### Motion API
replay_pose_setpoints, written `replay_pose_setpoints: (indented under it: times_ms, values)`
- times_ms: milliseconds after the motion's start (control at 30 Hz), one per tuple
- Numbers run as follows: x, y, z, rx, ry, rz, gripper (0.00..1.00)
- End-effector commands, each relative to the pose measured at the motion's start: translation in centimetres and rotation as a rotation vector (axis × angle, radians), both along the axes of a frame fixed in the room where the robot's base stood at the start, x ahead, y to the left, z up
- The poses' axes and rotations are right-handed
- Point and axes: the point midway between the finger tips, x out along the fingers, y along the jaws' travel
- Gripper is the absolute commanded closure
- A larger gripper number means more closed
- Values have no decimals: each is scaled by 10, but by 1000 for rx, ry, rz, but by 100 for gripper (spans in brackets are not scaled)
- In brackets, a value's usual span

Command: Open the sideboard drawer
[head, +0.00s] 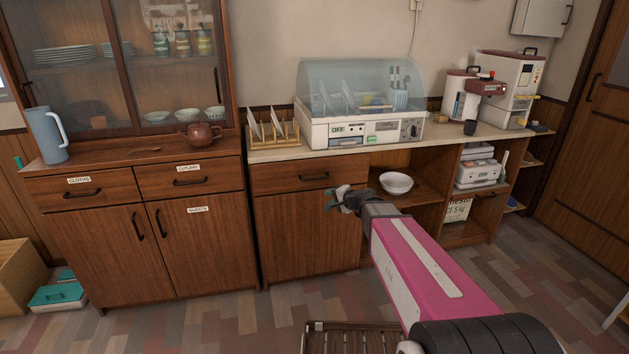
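The low wooden sideboard (447,144) has one drawer (284,181) at its upper left, shut, with a dark bar handle (314,177). The tall cabinet to the left has two shut drawers: one labelled CLOTHS (113,188) and one labelled CUTLERY (219,177), each with a dark handle. I cannot tell which unit the task names. My gripper (336,199) is in front of the low unit, a little below and right of its drawer handle in the picture. It appears apart from the handle. Its fingers are too small to tell whether they are open.
A dish dryer (361,133) and a plate rack (272,140) stand on the counter. A white bowl (396,183) sits on the open shelf right of my gripper. A brown teapot (200,134) and blue jug (46,135) stand on the left cabinet.

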Motion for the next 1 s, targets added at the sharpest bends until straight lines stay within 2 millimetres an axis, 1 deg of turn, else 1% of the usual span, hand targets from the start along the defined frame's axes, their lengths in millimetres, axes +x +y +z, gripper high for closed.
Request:
replay_pose_setpoints:
  times_ms: [33,100,200,333,567,733,1000]
  values:
    - [13,2,7,55,-7,-38,63]
    - [25,3,16,125,-13,-87,63]
    - [36,3,25,194,-14,-136,63]
    - [42,4,30,236,-13,-167,63]
    - [55,13,27,241,-13,-170,63]
    - [74,27,22,241,-13,-170,63]
    - [111,57,14,241,-12,-169,63]
